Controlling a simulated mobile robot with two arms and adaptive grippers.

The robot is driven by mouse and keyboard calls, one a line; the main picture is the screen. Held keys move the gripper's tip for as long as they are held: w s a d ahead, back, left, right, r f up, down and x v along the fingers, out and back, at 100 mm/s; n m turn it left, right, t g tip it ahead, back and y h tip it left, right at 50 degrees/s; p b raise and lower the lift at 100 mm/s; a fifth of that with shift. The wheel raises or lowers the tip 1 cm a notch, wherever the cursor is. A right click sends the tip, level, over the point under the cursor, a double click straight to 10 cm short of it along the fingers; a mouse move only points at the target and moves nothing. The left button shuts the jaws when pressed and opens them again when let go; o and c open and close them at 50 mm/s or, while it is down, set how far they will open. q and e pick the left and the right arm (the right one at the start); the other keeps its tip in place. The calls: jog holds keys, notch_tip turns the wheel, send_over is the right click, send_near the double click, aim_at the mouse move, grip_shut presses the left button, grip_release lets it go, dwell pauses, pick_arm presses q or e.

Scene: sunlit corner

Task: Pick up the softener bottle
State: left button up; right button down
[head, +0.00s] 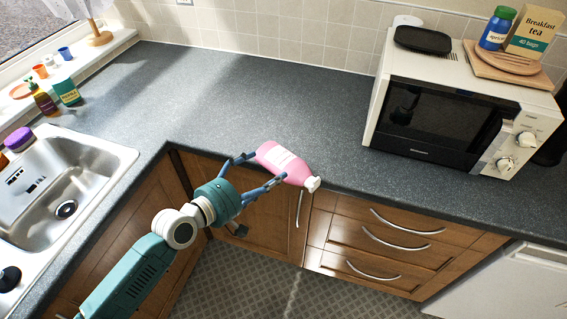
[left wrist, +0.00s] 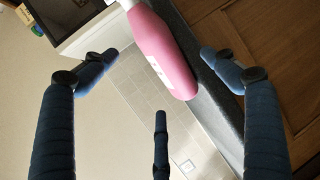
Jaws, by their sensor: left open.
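The pink softener bottle (head: 284,162) has a white cap and a pale label. In the head view it appears on its side at the front edge of the dark worktop, its cap pointing to the lower right, over the edge. My left gripper (head: 267,168) is open, with one blue finger by the bottle's base end and another along its near side. In the left wrist view the bottle (left wrist: 164,50) shows between the spread fingers of the left gripper (left wrist: 160,56), with gaps on both sides. I cannot tell if any finger touches it. My right gripper is out of view.
A white microwave (head: 447,110) stands to the right, with a tea box (head: 535,30) and a blue jar (head: 496,30) on top. A steel sink (head: 110,160) is at the left, with bottles (head: 66,90) behind it. The worktop (head: 250,90) beyond the softener is clear.

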aim_at(280, 163)
pick_arm(q)
jog(key=shift+p+x, duration=0.7)
jog(key=shift+x, duration=2.75)
jog(key=shift+r, duration=0.25)
jog(key=shift+c, duration=0.7)
jog(key=c, duration=1.7)
jog(key=shift+d+r, duration=0.1)
jog(key=shift+r, duration=0.05)
jog(key=shift+c, duration=1.2)
jog(key=shift+r, duration=0.1)
